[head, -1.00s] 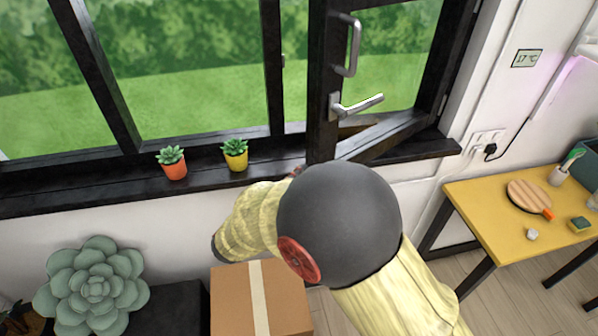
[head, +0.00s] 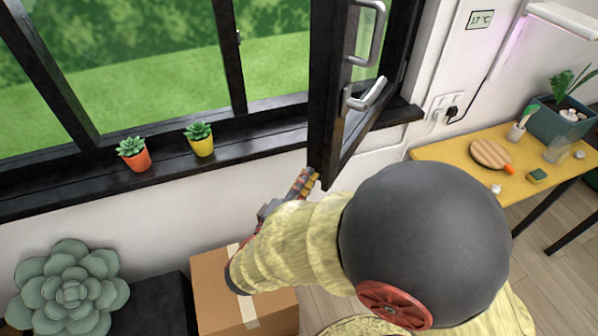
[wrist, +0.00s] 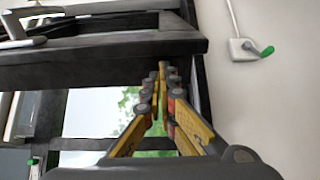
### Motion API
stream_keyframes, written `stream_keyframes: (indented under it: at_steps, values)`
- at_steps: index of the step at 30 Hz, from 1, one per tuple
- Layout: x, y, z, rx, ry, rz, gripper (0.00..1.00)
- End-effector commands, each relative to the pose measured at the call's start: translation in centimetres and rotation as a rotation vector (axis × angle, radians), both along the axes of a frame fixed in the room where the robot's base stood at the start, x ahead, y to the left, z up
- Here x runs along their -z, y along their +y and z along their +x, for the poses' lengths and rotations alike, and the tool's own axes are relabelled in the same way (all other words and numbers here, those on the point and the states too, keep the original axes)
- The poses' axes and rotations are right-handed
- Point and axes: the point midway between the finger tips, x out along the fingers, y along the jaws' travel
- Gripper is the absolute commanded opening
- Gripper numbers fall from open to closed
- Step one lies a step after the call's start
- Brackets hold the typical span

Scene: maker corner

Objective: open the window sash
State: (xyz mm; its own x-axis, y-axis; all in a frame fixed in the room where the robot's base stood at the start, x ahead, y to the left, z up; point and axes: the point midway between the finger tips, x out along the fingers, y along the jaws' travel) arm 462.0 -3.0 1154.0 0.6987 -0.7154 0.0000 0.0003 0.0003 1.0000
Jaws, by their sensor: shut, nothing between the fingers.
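The dark window sash (head: 328,95) stands swung into the room, its free edge toward me and its glass seen at a steep angle. Its lever handle (head: 367,94) sticks out sideways, with a grey pull bar (head: 377,32) above. My gripper (head: 312,173) is shut and empty at the sash's lower free corner, left of it in the head view. In the wrist view the shut fingertips (wrist: 162,72) point in under the sash's dark frame (wrist: 110,46). I cannot tell whether they touch it. My arm hides the floor below.
An orange-potted succulent (head: 134,155) and a yellow-potted one (head: 200,140) stand on the sill (head: 70,185). A cardboard box (head: 215,290) and a large succulent (head: 70,290) are below. A yellow table (head: 450,152) with small items stands right.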

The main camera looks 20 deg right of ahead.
Motion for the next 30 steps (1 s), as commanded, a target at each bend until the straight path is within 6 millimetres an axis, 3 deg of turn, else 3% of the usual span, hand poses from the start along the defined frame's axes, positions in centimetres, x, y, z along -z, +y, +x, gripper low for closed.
stream_keyframes:
  at_steps: [11,18,30]
  values:
    - [0.1,0.3,0.3,0.0,-0.001,0.001,0.0]
    - [0.4,2.5,2.7,0.005,-0.002,0.002,0.0]
    - [0.0,6.2,-3.2,0.001,0.0,0.0,0.0]
